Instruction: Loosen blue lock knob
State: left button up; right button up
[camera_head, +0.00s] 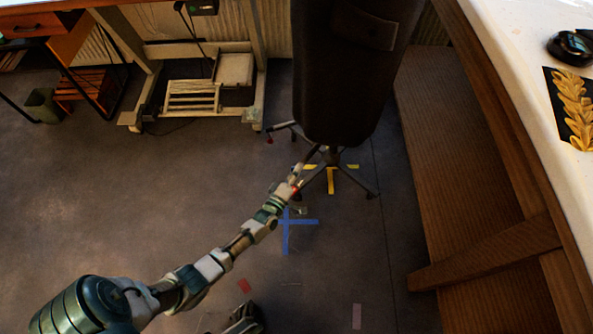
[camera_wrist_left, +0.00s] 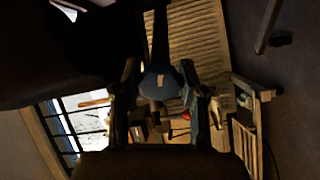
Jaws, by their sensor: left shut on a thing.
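The blue lock knob (camera_wrist_left: 158,82) shows in the left wrist view, between the two fingers of my left gripper (camera_wrist_left: 161,98). The gripper is shut on the knob. In the head view my left arm reaches from the lower left, and its gripper (camera_head: 299,178) is at the base of the dark costume form's stand, just below the form. The knob itself cannot be made out in the head view. The dark costume form (camera_head: 345,85) stands upright on a legged stand (camera_head: 329,160).
A wooden bench (camera_head: 465,150) and a white table (camera_head: 515,60) with a black-and-gold ornament (camera_head: 574,105) run along the right. A pale treadle frame (camera_head: 200,97) stands at the back left. Blue tape (camera_head: 286,222) marks the floor, which is clear at left.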

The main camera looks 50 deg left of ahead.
pick_arm(q)
jog(key=o, duration=1.2)
jog(key=shift+s+f, duration=0.2)
jog(key=shift+f, duration=0.3)
jog(key=shift+c, duration=0.2)
jog(key=shift+w+a+r, duration=0.1)
jog(key=shift+r, duration=0.1)
jog(key=v, duration=1.2)
